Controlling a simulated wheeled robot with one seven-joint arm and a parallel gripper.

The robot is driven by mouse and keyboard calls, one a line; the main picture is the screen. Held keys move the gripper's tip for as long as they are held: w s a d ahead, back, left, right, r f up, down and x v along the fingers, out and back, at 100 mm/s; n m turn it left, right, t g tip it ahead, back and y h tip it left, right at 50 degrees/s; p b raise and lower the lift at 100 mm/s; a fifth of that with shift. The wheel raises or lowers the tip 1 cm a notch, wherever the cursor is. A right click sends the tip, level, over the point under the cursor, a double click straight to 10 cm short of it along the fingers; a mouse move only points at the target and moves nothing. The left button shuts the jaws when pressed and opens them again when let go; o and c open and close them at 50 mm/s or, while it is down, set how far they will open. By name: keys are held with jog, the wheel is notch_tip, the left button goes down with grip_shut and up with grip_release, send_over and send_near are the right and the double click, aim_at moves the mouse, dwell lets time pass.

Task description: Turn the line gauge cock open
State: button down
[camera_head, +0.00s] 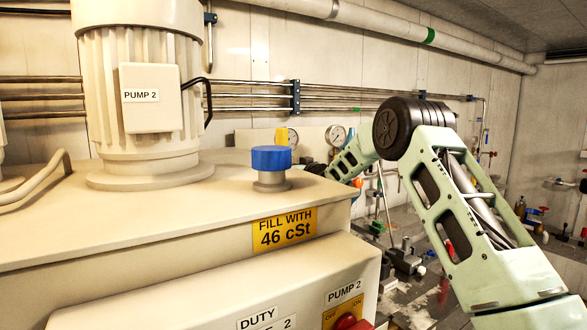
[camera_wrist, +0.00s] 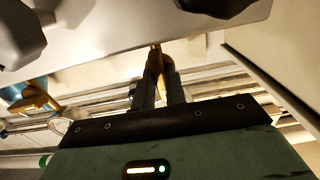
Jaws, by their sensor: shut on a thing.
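In the wrist view, my gripper (camera_wrist: 160,92) has its two dark fingers closed around a slim yellow lever (camera_wrist: 156,62), which appears to be the handle of the gauge cock. The lever points up in the picture towards a pale surface. The cock's body and its angle to the line are not clear. In the head view, my green arm reaches to the wall behind the tank, near two round gauges (camera_head: 336,135). My fingers and the held lever cannot be made out there.
A second yellow handle (camera_wrist: 36,98) is left of my gripper in the wrist view. Pale panels and dark rounded parts are close above. In the head view, the cream tank with a blue cap (camera_head: 271,158) and the Pump 2 motor (camera_head: 140,90) fill the left side.

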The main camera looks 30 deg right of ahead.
jog(key=shift+f, duration=0.1)
jog(key=c, duration=1.4)
grip_release()
jog(key=shift+c, duration=0.2)
jog(key=shift+s, duration=0.1)
jog(key=s+b, duration=0.5)
jog(key=s, duration=1.2)
jog(key=shift+s+d, duration=0.15)
jog(key=shift+d, duration=0.15)
